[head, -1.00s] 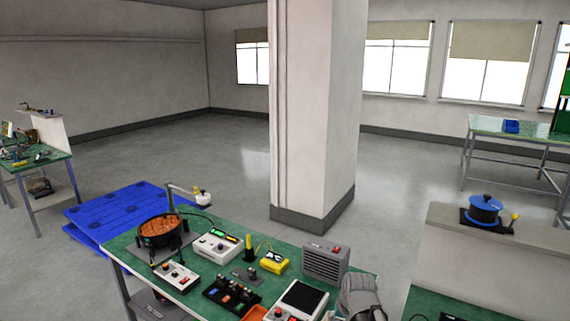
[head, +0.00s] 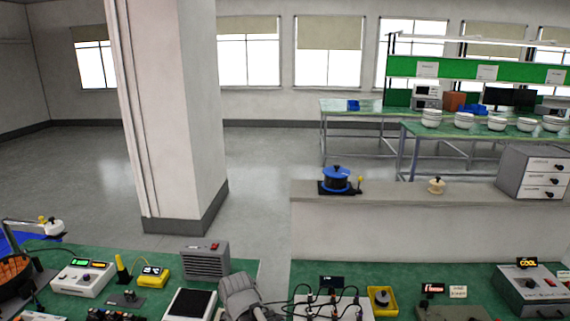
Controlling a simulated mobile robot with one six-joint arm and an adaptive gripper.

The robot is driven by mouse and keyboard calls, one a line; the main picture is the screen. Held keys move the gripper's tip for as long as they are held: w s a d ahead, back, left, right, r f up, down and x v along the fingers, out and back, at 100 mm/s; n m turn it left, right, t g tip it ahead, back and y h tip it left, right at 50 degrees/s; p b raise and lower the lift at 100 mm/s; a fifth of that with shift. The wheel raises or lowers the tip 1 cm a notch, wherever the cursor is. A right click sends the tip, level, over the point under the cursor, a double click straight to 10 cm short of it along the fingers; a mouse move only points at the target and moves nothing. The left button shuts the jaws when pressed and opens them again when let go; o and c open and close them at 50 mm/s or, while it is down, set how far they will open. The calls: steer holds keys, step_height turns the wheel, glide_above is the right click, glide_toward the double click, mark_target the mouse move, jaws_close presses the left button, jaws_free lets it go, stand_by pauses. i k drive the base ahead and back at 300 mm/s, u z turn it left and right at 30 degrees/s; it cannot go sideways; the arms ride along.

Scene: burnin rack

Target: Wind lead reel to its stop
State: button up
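The lead reel appears to be the blue drum (head: 337,180) with a dark knob on top, standing on a black base on the raised pale ledge (head: 420,193). A small yellow-topped handle (head: 360,181) stands at its right side. I cannot make out a stop mark or any lead on it at this size.
A cream knobbed piece (head: 436,185) and a drawer unit (head: 533,173) stand right of the reel. A pillar (head: 170,120) rises at left. Open floor lies behind the ledge.

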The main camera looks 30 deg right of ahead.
mark_target(336, 176)
steer(key=z, duration=1.1)
steer(key=k, duration=0.5)
steer(key=i, duration=0.45)
